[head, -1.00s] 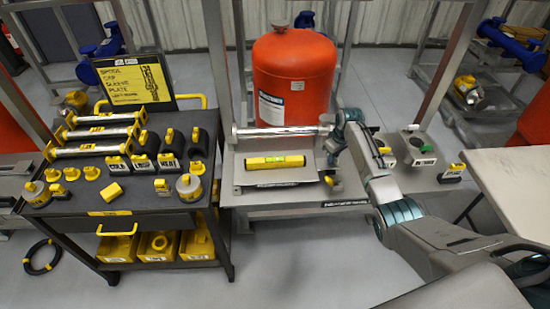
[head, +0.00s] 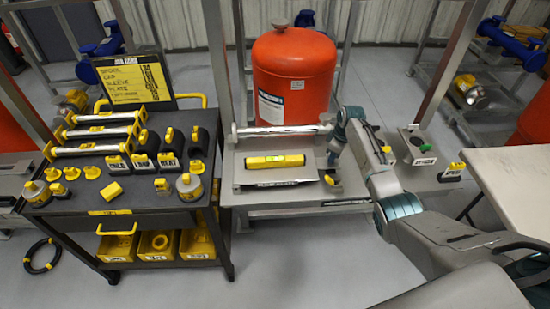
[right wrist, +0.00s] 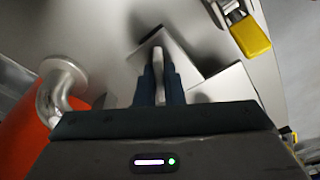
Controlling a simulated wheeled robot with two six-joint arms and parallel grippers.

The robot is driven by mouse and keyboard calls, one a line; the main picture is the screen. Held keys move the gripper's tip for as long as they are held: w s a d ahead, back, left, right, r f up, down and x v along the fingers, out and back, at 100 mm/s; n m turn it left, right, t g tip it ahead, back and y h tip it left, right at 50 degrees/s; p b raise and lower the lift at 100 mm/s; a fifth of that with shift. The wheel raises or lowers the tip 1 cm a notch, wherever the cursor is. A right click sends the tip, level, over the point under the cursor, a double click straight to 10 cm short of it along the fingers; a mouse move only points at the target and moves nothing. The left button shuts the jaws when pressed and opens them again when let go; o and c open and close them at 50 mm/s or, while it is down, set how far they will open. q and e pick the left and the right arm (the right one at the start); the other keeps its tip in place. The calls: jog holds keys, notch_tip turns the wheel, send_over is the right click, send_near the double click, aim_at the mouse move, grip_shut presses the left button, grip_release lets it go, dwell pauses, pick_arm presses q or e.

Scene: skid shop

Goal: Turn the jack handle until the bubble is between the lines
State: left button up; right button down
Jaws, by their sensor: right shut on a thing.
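A yellow level (head: 275,162) with a small green vial lies on a grey plate (head: 250,183) in front of the red tank. The bubble and lines are too small to read. My right gripper (head: 332,160) is at the plate's right edge, pointing down. In the right wrist view, its dark fingers (right wrist: 157,88) are shut on a slim grey bar, which appears to be the jack handle (right wrist: 158,60). In the head view the handle is mostly hidden by my gripper and wrist. My left gripper is not in view.
The red tank (head: 293,80) stands behind the plate, with a silver pipe (head: 280,131) across its front. A black cart (head: 120,205) with yellow parts is at left. A yellow-handled part (head: 332,181) sits close to my right gripper. A pale table (head: 515,180) is at right.

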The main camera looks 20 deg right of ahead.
jog(key=shift+w+d+r+n, duration=0.1)
jog(key=shift+r+n, duration=0.1)
jog(key=shift+n, duration=1)
jog(key=shift+n, duration=0.5)
jog(key=c, duration=1.5)
grip_release()
jog(key=shift+c, duration=0.2)
notch_tip(320, 180, up, 7)
jog(key=p, duration=0.6)
jog(key=shift+f, duration=0.1)
